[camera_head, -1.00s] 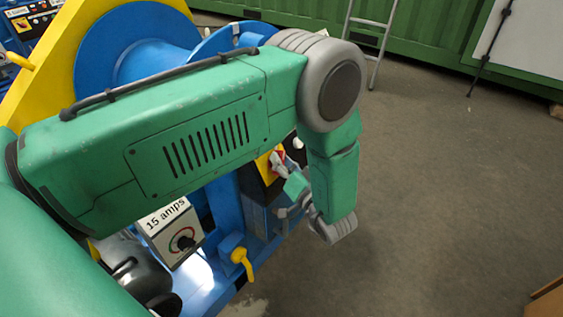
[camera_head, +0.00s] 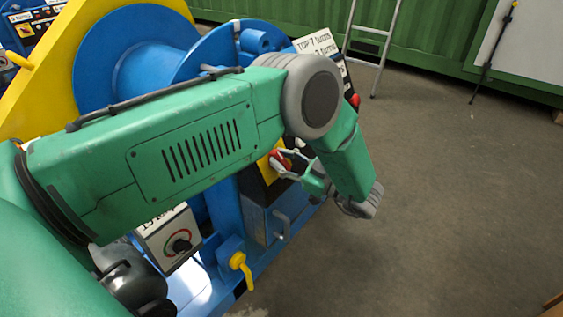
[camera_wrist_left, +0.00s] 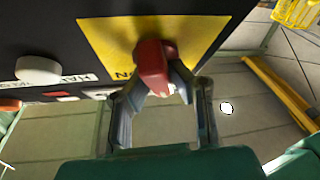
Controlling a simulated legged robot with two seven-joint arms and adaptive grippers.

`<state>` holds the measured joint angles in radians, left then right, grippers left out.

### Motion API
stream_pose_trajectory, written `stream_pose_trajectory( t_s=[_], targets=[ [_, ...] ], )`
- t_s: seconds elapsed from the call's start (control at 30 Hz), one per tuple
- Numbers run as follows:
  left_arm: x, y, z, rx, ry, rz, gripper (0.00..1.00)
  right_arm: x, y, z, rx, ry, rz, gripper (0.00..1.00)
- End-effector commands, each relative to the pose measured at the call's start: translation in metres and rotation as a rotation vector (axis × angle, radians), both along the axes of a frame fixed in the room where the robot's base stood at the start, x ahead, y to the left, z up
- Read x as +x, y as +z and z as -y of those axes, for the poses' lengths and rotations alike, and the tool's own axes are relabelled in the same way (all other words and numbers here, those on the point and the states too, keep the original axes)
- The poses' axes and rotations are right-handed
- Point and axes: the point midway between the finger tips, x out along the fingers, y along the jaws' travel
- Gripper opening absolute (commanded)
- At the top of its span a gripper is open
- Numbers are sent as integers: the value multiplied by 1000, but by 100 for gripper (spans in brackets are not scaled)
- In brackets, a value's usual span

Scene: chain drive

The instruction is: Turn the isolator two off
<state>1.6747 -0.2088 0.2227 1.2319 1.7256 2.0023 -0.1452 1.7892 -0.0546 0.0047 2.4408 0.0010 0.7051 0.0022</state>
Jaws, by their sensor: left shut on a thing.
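The isolator is a red handle (camera_wrist_left: 155,66) on a yellow plate (camera_wrist_left: 115,38), fixed to a dark panel in the left wrist view. In the head view the red handle (camera_head: 279,160) shows in front of its yellow plate, just right of my green forearm. My left gripper (camera_wrist_left: 165,92) is shut on the red handle, with a finger on either side of it. The left gripper also shows in the head view (camera_head: 288,165), reaching to the handle from the right. The isolator's number label cannot be read. My right gripper is not in view.
A white knob (camera_wrist_left: 38,70) and a label sit beside the yellow plate on the panel. A dial box (camera_head: 170,238) and a yellow lever (camera_head: 240,265) are below my arm. A ladder (camera_head: 374,45) stands behind. The floor at right is clear.

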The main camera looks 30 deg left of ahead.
Motion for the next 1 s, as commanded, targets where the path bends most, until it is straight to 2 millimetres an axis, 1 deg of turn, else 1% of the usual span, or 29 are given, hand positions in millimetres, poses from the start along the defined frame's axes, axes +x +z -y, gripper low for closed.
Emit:
stream_pose_trajectory(
  t_s=[0.03, 0.3, 0.5, 0.73, 1.0],
  targets=[
    [0, -5, 2, -13, 16, 40, 0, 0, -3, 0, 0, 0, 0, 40],
    [-1, -5, 2, -30, 119, 245, 0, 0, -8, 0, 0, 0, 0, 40],
    [-2, -5, 2, -39, 176, 358, 0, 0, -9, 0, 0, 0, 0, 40],
    [-3, -5, 3, -46, 217, 435, 0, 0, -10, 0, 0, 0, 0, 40],
    [-3, -6, 3, -48, 230, 464, 0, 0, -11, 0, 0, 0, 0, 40]
  ],
)
